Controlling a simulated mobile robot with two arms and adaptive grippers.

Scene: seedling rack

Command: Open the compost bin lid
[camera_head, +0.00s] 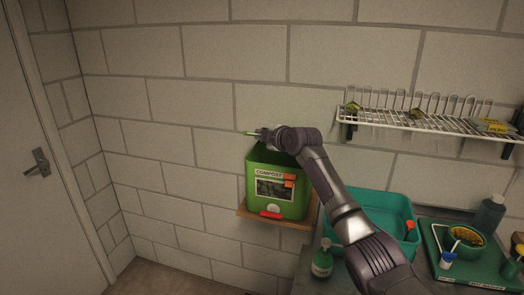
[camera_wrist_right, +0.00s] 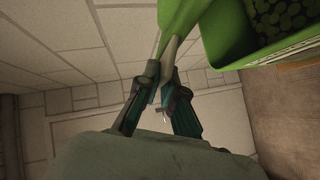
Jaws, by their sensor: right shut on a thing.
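The green compost bin (camera_head: 296,203) stands against the wall on a small wooden shelf, with a white label on its front. My right gripper (camera_head: 261,133) is above the bin's top, at its back left, and hides part of the rim. A thin green edge, seemingly the lid (camera_head: 248,133), shows at the fingertips. In the right wrist view the gripper (camera_wrist_right: 161,88) is shut on a pale narrow piece (camera_wrist_right: 170,55) joined to a green panel (camera_wrist_right: 183,18), seemingly the raised lid. The bin (camera_wrist_right: 225,42) shows at the upper right. My left gripper is out of view.
A white wire rack (camera_head: 430,122) hangs on the wall above. A door (camera_head: 45,220) is at the left. The wall left of the bin is clear.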

